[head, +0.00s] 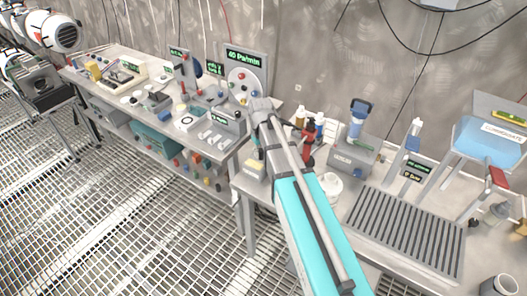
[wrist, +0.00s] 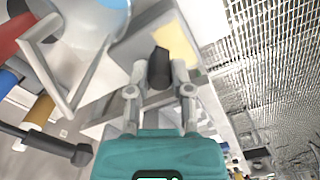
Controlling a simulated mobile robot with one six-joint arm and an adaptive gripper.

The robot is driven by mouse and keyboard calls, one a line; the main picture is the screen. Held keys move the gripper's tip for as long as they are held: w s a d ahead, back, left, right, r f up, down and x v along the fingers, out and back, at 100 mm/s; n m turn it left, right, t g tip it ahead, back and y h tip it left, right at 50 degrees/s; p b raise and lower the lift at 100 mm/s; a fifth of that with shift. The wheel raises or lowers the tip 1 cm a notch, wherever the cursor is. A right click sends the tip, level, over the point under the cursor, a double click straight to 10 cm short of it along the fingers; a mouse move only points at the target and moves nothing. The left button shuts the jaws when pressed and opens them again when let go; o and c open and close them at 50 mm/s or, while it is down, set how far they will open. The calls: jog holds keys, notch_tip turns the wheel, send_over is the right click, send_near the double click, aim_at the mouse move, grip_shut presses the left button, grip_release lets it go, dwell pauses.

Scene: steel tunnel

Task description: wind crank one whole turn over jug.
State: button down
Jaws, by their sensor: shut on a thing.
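My gripper (wrist: 160,82) is shut on a black knob, which I take to be the crank's handle (wrist: 160,66), in the wrist view. The knob stands between the two grey fingertips. A grey block with a pale yellow panel (wrist: 174,40) lies just beyond it. A pale jug (wrist: 82,42) with a square-cornered handle is at the upper left of the wrist view, with blue at its top edge. A white vessel, probably this jug, shows right of my arm in the head view (head: 331,186). My arm hides the gripper and crank in the head view.
A red-bodied device (head: 308,134) and bottles stand close behind the white vessel. A grey slatted tray (head: 405,232) lies to the right on the bench. Another bench with instruments (head: 150,95) runs to the left. Grated floor (head: 150,220) is open in front.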

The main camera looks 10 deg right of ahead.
jog(key=shift+w+a+m, duration=0.1)
jog(key=shift+a+m, duration=0.15)
jog(key=shift+m, duration=0.45)
jog(key=c, duration=0.5)
grip_release()
jog(key=shift+c, duration=0.2)
jog(key=shift+d+n, duration=0.15)
jog(key=shift+n, duration=0.25)
